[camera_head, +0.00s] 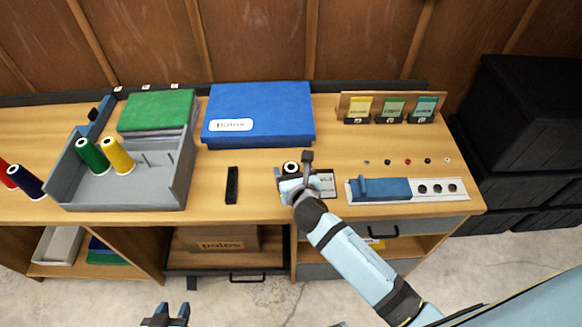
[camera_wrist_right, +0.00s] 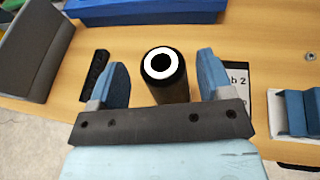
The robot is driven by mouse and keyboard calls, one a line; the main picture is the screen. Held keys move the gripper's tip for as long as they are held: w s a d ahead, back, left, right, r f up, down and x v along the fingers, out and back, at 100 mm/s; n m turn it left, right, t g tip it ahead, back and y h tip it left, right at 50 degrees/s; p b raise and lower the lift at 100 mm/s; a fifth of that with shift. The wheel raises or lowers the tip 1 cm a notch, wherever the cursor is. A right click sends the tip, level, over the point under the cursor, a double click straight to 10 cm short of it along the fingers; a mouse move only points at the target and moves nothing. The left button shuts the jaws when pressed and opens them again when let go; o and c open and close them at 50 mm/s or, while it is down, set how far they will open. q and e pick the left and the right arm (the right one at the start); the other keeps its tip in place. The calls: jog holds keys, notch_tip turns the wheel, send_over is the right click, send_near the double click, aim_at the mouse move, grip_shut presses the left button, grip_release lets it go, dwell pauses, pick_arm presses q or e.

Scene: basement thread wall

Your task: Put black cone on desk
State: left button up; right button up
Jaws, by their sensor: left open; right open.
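The black cone (camera_wrist_right: 166,78) stands upright on the desk (camera_wrist_right: 130,42), with a white ring and dark hole at its top. In the head view the cone (camera_head: 290,168) is mostly hidden behind my right gripper (camera_head: 298,184). My right gripper (camera_wrist_right: 160,78) is open in the wrist view, with one blue finger on either side of the cone and visible gaps between. The desk (camera_head: 262,180) runs along the wooden wall. My left gripper (camera_head: 165,318) is at the bottom edge of the head view, off the desk, open and empty.
A grey tray (camera_head: 122,190) holds green and yellow cones at left. A blue box (camera_head: 258,112) stands behind. A black bar (camera_head: 232,185) lies left of the cone. A label card (camera_head: 328,184) and a white strip with a blue block (camera_head: 386,188) lie right.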

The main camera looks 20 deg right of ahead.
jog(key=v, duration=1)
jog(key=s+d+f+m+g+y, duration=0.1)
jog(key=s+f+m, duration=0.5)
jog(key=m, duration=1)
jog(key=s+d+f+m+g+y, duration=0.2)
jog(key=s+f+m, duration=0.4)
jog(key=m, duration=1)
jog(key=shift+s+d+g+y, duration=0.3)
jog(key=shift+s+y, duration=0.3)
jog(key=shift+r, duration=0.1)
